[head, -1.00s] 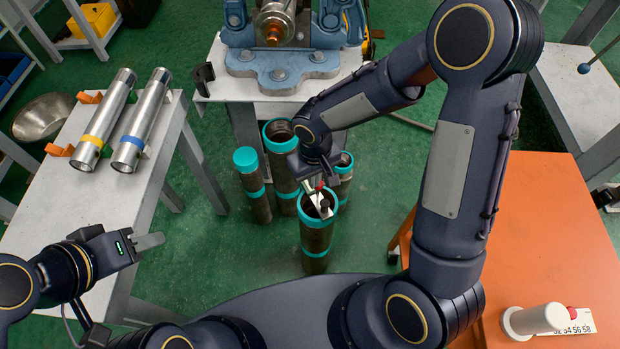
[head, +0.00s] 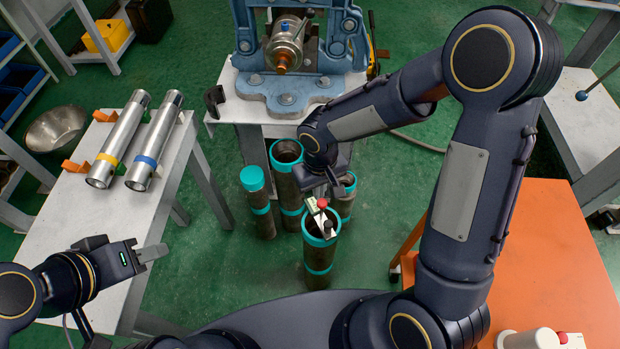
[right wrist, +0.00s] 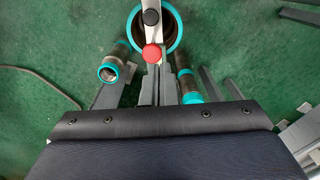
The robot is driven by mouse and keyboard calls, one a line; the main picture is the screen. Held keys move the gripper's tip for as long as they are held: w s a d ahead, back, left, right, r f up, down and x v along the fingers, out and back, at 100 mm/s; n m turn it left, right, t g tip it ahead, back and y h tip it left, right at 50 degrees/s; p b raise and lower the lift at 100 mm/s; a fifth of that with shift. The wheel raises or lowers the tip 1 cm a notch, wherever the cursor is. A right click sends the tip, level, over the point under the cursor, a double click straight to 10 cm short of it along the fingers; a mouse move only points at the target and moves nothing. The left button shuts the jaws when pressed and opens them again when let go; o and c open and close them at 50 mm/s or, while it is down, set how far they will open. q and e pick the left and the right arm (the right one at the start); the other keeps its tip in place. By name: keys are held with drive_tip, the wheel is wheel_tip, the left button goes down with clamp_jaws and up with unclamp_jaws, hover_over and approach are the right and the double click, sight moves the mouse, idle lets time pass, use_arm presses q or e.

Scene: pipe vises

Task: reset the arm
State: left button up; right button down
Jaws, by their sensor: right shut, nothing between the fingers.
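My right gripper (head: 333,190) is shut and empty, just above the front teal-rimmed tube (head: 319,262). In the right wrist view its fingers (right wrist: 158,84) lie close together. A white piece with a red and a black knob (head: 320,217) is at the tube's mouth, close to the fingertips; I cannot tell whether they touch. It also shows in the right wrist view (right wrist: 152,38). My left gripper (head: 151,254) hangs over the front of the left table, apart from the pipes; its finger gap is hidden.
Two silver pipes, one yellow-banded (head: 119,140) and one blue-banded (head: 155,140), lie on the left white table (head: 75,215). A blue vise (head: 285,95) stands at the back. Several teal-rimmed tubes stand on the floor. An orange table (head: 560,260) is at right.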

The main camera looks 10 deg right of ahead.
drive_tip(key=s+d+r+m+t+y+p, duration=0.2)
drive_tip(key=s+d+r, duration=0.2)
drive_tip(key=s+r, duration=0.4)
drive_tip(key=s+d+r+m+t+y+p, duration=0.1)
drive_tip(key=s+d+r+m+t, duration=0.1)
drive_tip(key=s+d+r, duration=0.3)
drive_tip(key=s+r+t, duration=0.1)
drive_tip(key=s+r, duration=0.2)
drive_tip(key=r, duration=0.4)
drive_tip(key=shift+r+m+t+y+p, duration=0.3)
drive_tip(key=shift+r+y+p, duration=0.05)
drive_tip(key=shift+r+y, duration=0.05)
